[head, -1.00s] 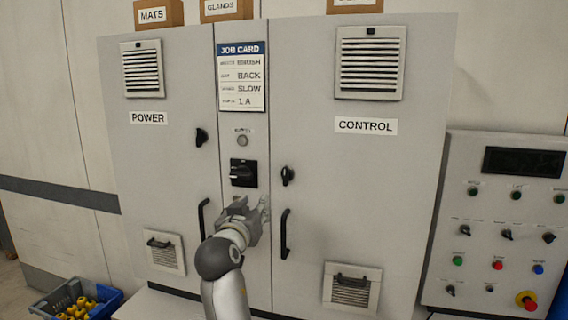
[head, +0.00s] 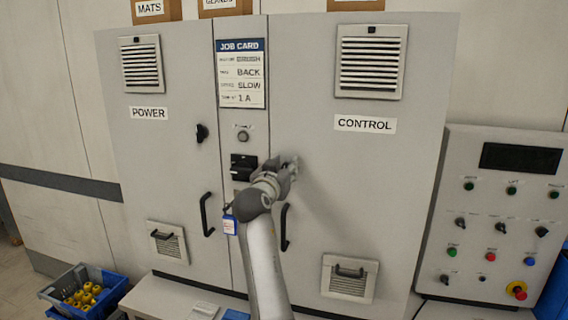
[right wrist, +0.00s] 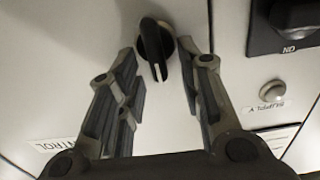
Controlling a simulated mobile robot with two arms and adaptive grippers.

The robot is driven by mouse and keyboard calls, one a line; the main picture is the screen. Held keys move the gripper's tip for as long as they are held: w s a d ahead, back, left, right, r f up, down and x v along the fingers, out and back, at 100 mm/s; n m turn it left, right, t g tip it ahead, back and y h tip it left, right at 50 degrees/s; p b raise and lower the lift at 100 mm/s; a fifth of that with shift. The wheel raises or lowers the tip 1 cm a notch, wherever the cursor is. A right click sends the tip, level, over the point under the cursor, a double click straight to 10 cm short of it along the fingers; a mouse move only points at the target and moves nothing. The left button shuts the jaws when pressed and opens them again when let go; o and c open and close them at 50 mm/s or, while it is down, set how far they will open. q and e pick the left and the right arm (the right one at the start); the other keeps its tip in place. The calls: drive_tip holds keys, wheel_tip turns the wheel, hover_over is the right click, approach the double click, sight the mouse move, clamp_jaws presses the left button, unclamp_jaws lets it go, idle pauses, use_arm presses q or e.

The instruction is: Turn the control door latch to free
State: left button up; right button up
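The control door latch, a black turn knob on a round base (right wrist: 157,46), shows in the right wrist view on the light grey control door (head: 330,210). My right gripper (right wrist: 162,75) is open, its two fingers on either side of the knob with gaps on both sides. I cannot tell how deep the knob sits between the fingertips. In the head view my right gripper (head: 291,163) is at the door's left edge and hides the latch. My left gripper is in neither current view.
The black main switch (head: 243,168) is close left of my gripper. The power door latch (head: 202,133) is further left. A button panel (head: 492,205) stands at right.

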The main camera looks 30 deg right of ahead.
drive_tip(key=shift+w+d, duration=0.1)
clamp_jaws()
drive_tip(key=shift+n, duration=0.3)
drive_tip(key=shift+w+a+f+n+p, duration=0.3)
drive_tip(key=shift+n+p, duration=1)
drive_tip(key=shift+n, duration=1.55)
drive_tip(key=shift+w+a+f+n+p, duration=0.25)
drive_tip(key=shift+n+p, duration=1.05)
drive_tip(key=shift+n, duration=1.5)
drive_tip(key=shift+w+a+f+n+p, duration=0.2)
drive_tip(key=shift+f+n+p, duration=0.25)
drive_tip(key=shift+n+p, duration=1.65)
drive_tip(key=shift+n+b, duration=0.75)
drive_tip(key=shift+n, duration=0.2)
